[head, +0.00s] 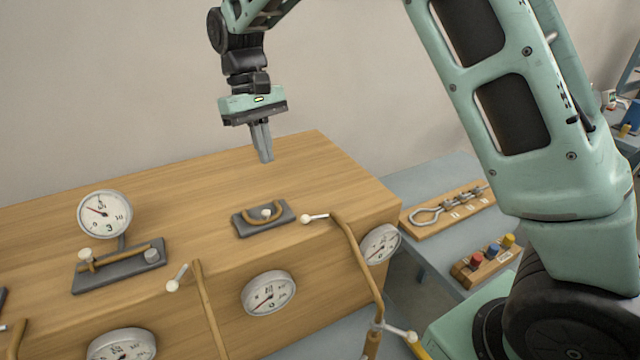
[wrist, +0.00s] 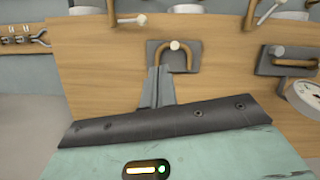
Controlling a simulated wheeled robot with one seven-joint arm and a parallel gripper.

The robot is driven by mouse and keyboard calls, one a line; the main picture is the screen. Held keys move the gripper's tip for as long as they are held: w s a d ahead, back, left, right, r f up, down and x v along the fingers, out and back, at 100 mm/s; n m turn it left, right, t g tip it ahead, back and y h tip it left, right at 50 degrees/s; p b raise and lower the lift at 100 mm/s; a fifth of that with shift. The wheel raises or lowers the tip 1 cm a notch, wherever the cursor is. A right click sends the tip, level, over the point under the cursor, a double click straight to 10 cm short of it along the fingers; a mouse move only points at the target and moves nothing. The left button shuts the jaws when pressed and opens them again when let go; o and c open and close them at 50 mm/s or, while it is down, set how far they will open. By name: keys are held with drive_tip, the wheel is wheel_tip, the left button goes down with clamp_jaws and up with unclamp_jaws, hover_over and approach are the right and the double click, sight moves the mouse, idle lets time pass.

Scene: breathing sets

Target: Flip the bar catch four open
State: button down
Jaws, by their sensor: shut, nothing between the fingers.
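A bar catch (head: 264,218) sits on top of the wooden box: a dark grey plate with a curved brown bar and a white knob. It also shows in the wrist view (wrist: 189,62), just beyond my fingertips. A second catch (head: 119,265), with a straight brown bar between a white knob and a grey post, is farther left on the box; it is at the right in the wrist view (wrist: 288,62). No numbers are readable on either. My gripper (head: 265,160) is shut and empty, pointing down above the box, behind the curved-bar catch and apart from it.
The wooden box (head: 200,195) carries several round gauges, one standing on top (head: 105,213). A side table (head: 425,183) at the right holds a chain board and coloured knobs. The box's rear top is clear.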

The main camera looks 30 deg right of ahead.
sight(305, 219)
drive_tip(key=shift+w+d, duration=0.8)
drive_tip(key=shift+d, duration=0.35)
drive_tip(key=p+x, duration=0.1)
drive_tip(key=x, duration=0.3)
drive_tip(key=p+x, duration=0.1)
drive_tip(key=x, duration=0.4)
drive_tip(key=shift+s+p, duration=0.2)
drive_tip(key=shift+p, duration=0.2)
drive_tip(key=s, duration=0.1)
drive_tip(key=s+p, duration=0.1)
drive_tip(key=s+f, duration=0.1)
drive_tip(key=shift+d, duration=0.3)
drive_tip(key=shift+s+d+f+p, duration=0.1)
drive_tip(key=shift+s+f+p, duration=0.2)
drive_tip(key=shift+s+p, duration=0.15)
